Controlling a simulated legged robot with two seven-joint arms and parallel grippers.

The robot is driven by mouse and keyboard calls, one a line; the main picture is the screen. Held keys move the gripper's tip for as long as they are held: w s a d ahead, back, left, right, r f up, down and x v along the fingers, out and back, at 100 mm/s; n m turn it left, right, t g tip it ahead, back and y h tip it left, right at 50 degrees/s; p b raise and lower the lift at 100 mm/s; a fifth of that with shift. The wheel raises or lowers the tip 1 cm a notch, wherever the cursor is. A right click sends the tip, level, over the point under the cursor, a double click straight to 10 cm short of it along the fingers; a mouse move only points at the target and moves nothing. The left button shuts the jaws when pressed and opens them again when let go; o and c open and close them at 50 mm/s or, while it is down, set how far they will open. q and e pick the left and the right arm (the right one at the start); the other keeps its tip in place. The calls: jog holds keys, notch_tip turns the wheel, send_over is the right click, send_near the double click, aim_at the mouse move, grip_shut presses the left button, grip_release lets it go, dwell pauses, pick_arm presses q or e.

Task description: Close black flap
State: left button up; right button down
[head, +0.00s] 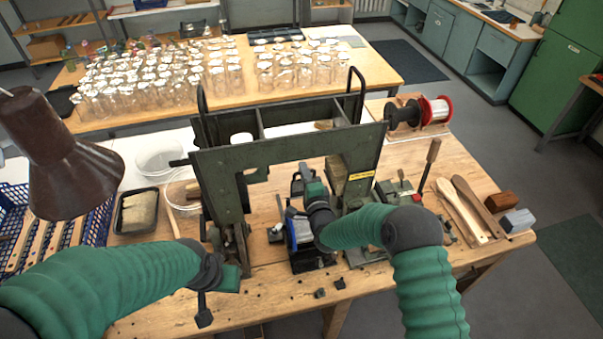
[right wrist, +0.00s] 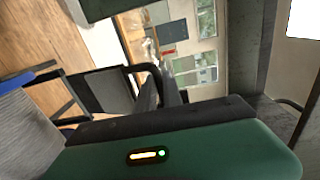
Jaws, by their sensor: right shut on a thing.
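My right gripper (head: 308,185) is over the small machine in the middle of the bench. In the right wrist view its dark fingers (right wrist: 162,85) close on the edge of the black flap (right wrist: 105,90), a dark panel with a thin frame. In the head view the flap (head: 296,182) stands raised beside the gripper and is partly hidden by it. My left gripper (head: 205,300) is low at the bench's front left, apart from the flap; its finger gap does not show clearly.
A dark green press frame (head: 285,150) stands behind the small machine. A lamp (head: 65,155), a blue crate (head: 60,245) and a black tray (head: 135,212) are at left. Wire spools (head: 435,108) and wooden handles (head: 465,210) are at right. Small dark pieces (head: 330,288) lie at the front.

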jog(key=s+d+f+t+y+b, duration=0.1)
jog(key=s+d+f+t+b, duration=0.1)
jog(key=s+b, duration=0.4)
jog(key=f+t+b, duration=0.1)
jog(key=b, duration=0.4)
jog(key=shift+s+d+t, duration=0.25)
jog(key=shift+s+t, duration=0.05)
jog(key=shift+t, duration=0.1)
